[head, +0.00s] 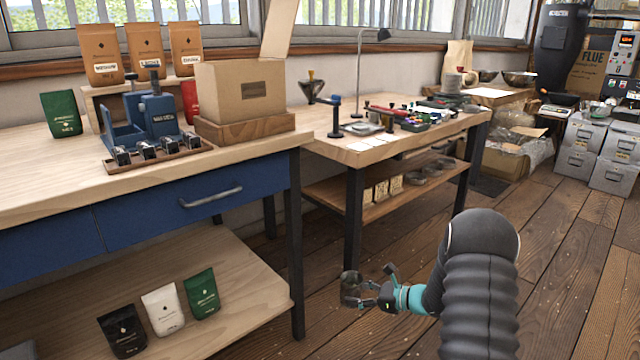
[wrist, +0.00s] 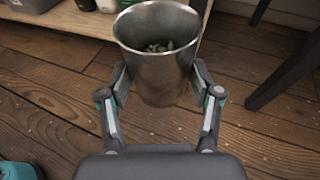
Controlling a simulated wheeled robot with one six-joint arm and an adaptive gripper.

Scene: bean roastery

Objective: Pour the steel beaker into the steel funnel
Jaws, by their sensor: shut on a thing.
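The steel beaker (wrist: 157,75) is held upright between the two fingers of my gripper (wrist: 160,88) in the wrist view. Small pale-green pieces lie inside it, well below the rim. In the head view my gripper (head: 375,290) is low over the floor, right of the blue-drawer bench, with the beaker (head: 351,289) in it. A small dark cone-shaped thing (head: 311,87) stands at the left end of the far table. It may be the funnel, but it is too small to tell and does not look clearly steel.
The blue-drawer bench (head: 190,208) carries coffee bags, a blue device (head: 150,118) and a cardboard box (head: 238,90). The far table (head: 425,135) holds a lamp (head: 360,75) and several small items. Wooden floor is free around my gripper; a dark table leg (wrist: 285,72) stands to its right.

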